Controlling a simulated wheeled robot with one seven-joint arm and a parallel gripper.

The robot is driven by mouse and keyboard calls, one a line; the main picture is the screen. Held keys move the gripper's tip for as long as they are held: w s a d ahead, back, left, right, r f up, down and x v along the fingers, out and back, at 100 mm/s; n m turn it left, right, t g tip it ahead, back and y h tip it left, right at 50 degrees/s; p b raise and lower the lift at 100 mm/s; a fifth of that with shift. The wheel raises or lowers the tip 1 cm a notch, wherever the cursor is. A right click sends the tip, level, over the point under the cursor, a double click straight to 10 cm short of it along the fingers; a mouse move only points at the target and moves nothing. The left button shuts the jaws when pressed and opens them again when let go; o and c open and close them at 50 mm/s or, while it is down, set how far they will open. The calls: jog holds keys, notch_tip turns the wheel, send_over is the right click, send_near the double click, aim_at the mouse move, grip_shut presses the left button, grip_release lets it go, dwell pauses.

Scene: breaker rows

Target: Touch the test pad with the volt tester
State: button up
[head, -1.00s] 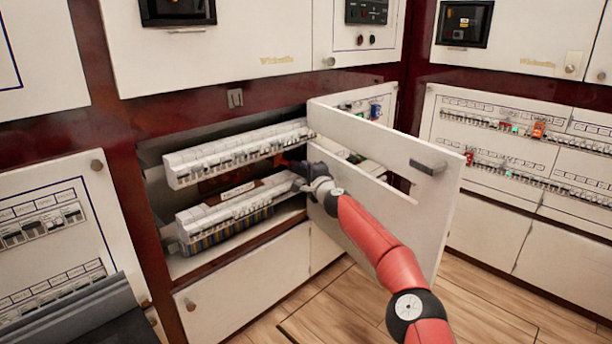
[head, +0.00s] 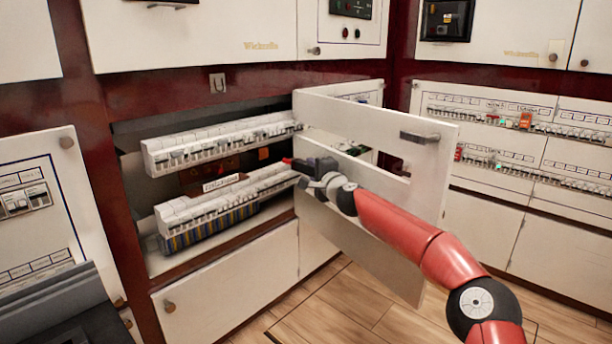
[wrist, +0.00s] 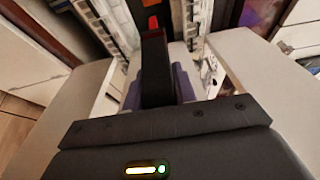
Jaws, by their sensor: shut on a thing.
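My gripper (head: 303,167) is shut on the volt tester (head: 287,160), a dark stick with a red tip. In the wrist view the tester (wrist: 154,65) stands between the fingers, its red end pointing away from me into the cabinet. It is at the right end of the open cabinet, level with the gap between two breaker rows, and looks clear of them. A small orange patch (head: 263,153) on the dark back panel between the rows may be the test pad; I cannot tell for sure. Contact with it does not show.
The upper breaker row (head: 220,143) and lower breaker row (head: 225,205) jut out left of my gripper. The open white door (head: 385,125), with a slot and a handle, stands close to its right. A labelled strip (head: 224,183) sits between the rows.

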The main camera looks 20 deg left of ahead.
jog(key=shift+s+d, duration=0.15)
jog(key=shift+d, duration=0.4)
jog(key=d, duration=0.1)
jog(key=s+d, duration=0.1)
jog(key=d, duration=0.1)
jog(key=s+d, duration=0.1)
jog(key=shift+d, duration=0.2)
